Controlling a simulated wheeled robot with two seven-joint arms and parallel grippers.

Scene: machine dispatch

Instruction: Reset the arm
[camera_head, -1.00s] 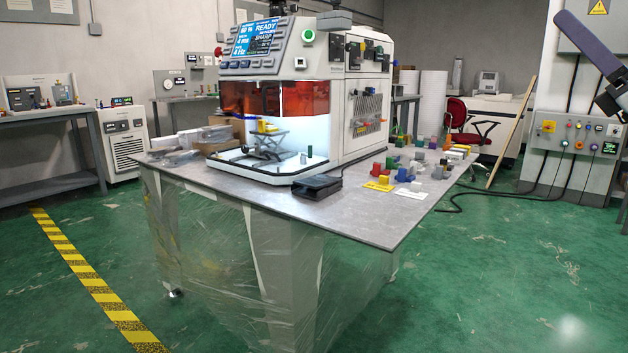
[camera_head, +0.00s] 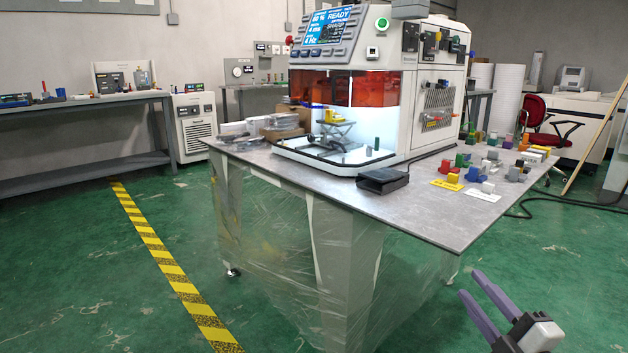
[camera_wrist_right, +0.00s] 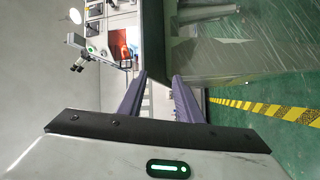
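My right gripper (camera_head: 482,305) is at the lower right of the head view, over the green floor and in front of the table's right side. Its two purple fingers are spread apart with nothing between them. In the right wrist view the two fingers (camera_wrist_right: 160,78) also stand apart and empty, with the machine and the table beyond them. The gripper touches nothing. My left gripper is in neither view.
A grey table (camera_head: 300,188) carries a white machine (camera_head: 432,84) with a READY screen, a black pedal (camera_head: 383,180) and several coloured blocks (camera_head: 455,178). Yellow-black floor tape (camera_head: 160,255) runs at left. The floor in front of the table is clear.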

